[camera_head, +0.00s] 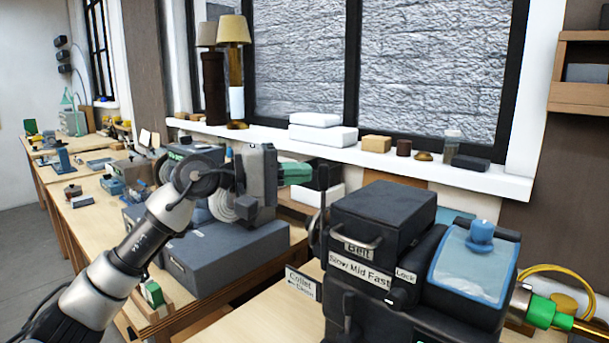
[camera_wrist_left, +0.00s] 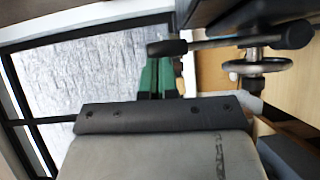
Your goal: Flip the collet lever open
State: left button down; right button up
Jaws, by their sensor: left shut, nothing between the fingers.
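The collet lever (camera_head: 322,190) stands at the left end of the dark machine headstock, its dark grip pointing up. In the left wrist view the lever (camera_wrist_left: 168,47) shows as a black grip on a metal bar running to a dark round hub. My left gripper (camera_head: 308,173) is shut and empty, its green fingers pointing right, close to the lever grip. In the left wrist view the green fingertips (camera_wrist_left: 158,68) lie just beside the grip; I cannot tell whether they touch. A "Collet open" label (camera_head: 300,284) with a left arrow sits below. My right gripper is not in view.
The dark headstock (camera_head: 382,220) with belt and speed labels fills the right side. A handwheel (camera_wrist_left: 256,67) sits near the lever. Grey boxes (camera_head: 225,262) stand under my left arm. The window sill (camera_head: 400,165) with white boxes runs behind.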

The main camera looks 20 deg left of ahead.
pick_arm(q)
jog(key=b+v, duration=0.3)
jog(key=v, duration=0.6)
jog(key=shift+a, duration=0.4)
jog(key=shift+s, duration=0.15)
jog(key=shift+f, duration=0.1)
